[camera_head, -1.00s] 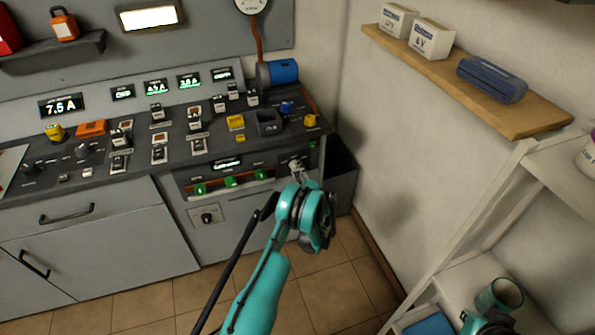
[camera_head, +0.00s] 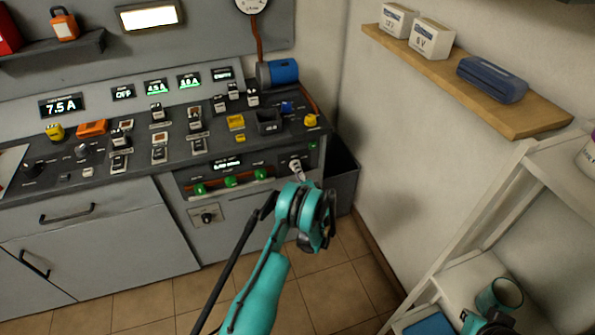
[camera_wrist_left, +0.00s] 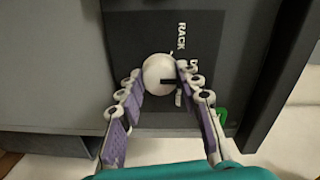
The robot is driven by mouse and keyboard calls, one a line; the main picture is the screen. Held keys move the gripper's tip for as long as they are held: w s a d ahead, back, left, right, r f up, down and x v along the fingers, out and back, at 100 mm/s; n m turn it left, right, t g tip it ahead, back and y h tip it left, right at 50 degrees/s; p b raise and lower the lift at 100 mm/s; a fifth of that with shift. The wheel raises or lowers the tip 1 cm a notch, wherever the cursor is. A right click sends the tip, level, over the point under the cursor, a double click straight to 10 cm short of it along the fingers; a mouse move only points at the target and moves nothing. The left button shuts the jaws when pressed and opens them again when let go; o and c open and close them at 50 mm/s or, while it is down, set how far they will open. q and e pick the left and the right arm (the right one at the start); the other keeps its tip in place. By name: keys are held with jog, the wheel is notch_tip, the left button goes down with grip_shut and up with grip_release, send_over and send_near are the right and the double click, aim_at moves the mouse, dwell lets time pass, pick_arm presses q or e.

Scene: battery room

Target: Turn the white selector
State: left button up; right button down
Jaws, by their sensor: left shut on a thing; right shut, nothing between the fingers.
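The white selector (camera_wrist_left: 157,75) is a round white knob with a dark pointer mark toward the right, on a dark panel lettered RACK. It also shows in the head view (camera_head: 296,166) at the right end of the lower control panel. My left gripper (camera_wrist_left: 158,80) is shut on the selector, one finger on each side; in the head view it (camera_head: 298,178) reaches the panel from below. Part of the lettering is hidden by the right-hand finger. My right gripper (camera_head: 484,324) is only partly in view at the bottom right, shut and away from the panel.
Green knobs (camera_head: 231,181) sit left of the selector on the same panel. A dark bin (camera_head: 343,183) stands right of the cabinet, close to my left arm. A white shelf rack (camera_head: 470,225) and a teal cup (camera_head: 500,295) are at right. The floor between is clear.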

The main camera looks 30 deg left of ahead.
pick_arm(q)
jog(key=shift+a, duration=0.1)
jog(key=o, duration=1.2)
jog(key=shift+c, duration=0.2)
